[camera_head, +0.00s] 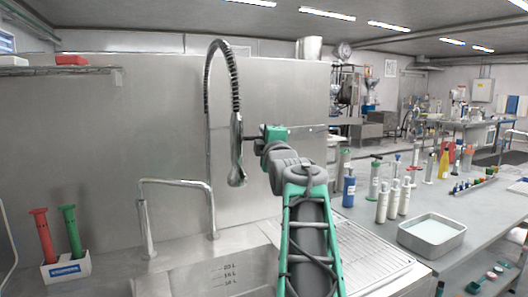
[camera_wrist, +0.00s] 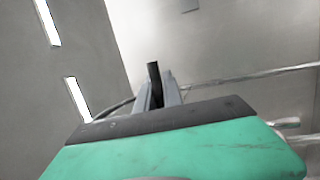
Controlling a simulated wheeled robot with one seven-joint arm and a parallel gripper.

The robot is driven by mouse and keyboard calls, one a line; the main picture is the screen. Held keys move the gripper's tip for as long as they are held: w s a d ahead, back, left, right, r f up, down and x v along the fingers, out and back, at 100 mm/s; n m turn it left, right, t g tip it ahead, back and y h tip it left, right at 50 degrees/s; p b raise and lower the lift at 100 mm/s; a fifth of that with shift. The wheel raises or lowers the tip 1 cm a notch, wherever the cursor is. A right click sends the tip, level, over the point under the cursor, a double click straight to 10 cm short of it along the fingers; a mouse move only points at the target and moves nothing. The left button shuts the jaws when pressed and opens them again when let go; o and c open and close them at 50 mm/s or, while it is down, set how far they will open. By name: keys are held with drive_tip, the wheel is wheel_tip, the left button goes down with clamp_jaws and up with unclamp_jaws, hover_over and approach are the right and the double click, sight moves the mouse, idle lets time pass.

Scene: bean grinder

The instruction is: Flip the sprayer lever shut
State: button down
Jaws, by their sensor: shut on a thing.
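The sprayer (camera_head: 237,150) hangs from a dark coiled hose over the sink, its grey head pointing down. My gripper (camera_head: 247,137) reaches in from the right, its fingers against the sprayer's upper side. In the wrist view, my gripper (camera_wrist: 158,97) is shut on a thin dark bar, the sprayer lever (camera_wrist: 153,72), which sticks up between the fingers. The lever's joint with the sprayer is hidden, and its exact angle cannot be told.
A bent steel tap (camera_head: 178,182) stands over the sink left of my arm. A holder (camera_head: 66,267) with a red and a green brush-like tool stands at far left. White bottles (camera_head: 393,202) and a steel tray (camera_head: 432,252) stand on the right counter.

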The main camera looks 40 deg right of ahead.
drive_tip(key=shift+r+n, duration=0.2)
drive_tip(key=shift+n, duration=0.1)
drive_tip(key=c, duration=1.5)
unclamp_jaws()
drive_tip(key=b+v, duration=0.2)
drive_tip(key=v, duration=0.5)
drive_tip(key=shift+s+a+f, duration=0.1)
drive_tip(key=shift+s+a, duration=0.1)
drive_tip(key=shift+s, duration=0.15)
